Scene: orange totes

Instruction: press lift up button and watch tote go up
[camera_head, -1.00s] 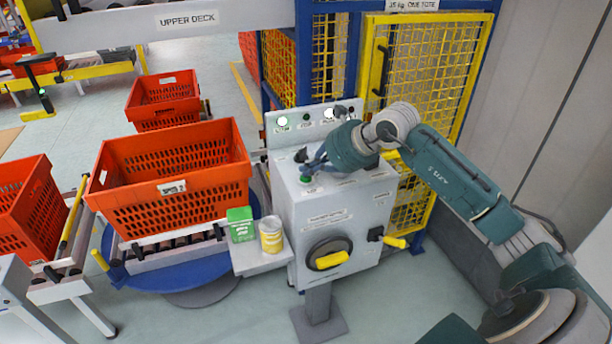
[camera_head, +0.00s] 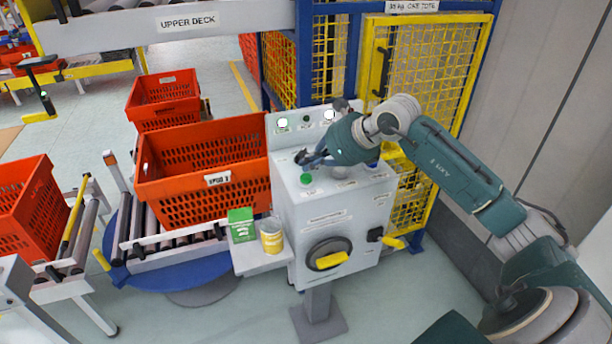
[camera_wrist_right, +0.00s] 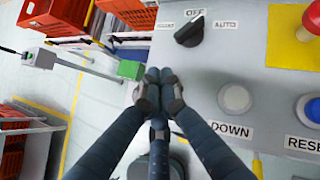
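The grey control console (camera_head: 340,215) stands in the middle of the head view. Its green button (camera_head: 306,178) shows at the top panel's left, with a label below. My right gripper (camera_head: 306,158) is just above and behind that button, apart from it, near the black selector. In the right wrist view its fingers (camera_wrist_right: 155,82) are together and empty, beside the OFF/AUTO selector (camera_wrist_right: 189,31) and the white DOWN button (camera_wrist_right: 235,98). The green button cannot be made out there. An orange tote (camera_head: 215,190) sits on rollers left of the console. My left gripper is not in view.
A blue RESET button (camera_wrist_right: 312,108) and a red knob (camera_wrist_right: 313,15) are on the panel. A small shelf (camera_head: 262,262) holds a green box (camera_head: 241,226) and a yellow can (camera_head: 271,238). A yellow mesh door (camera_head: 430,65) stands behind the console. More orange totes (camera_head: 165,95) are at left.

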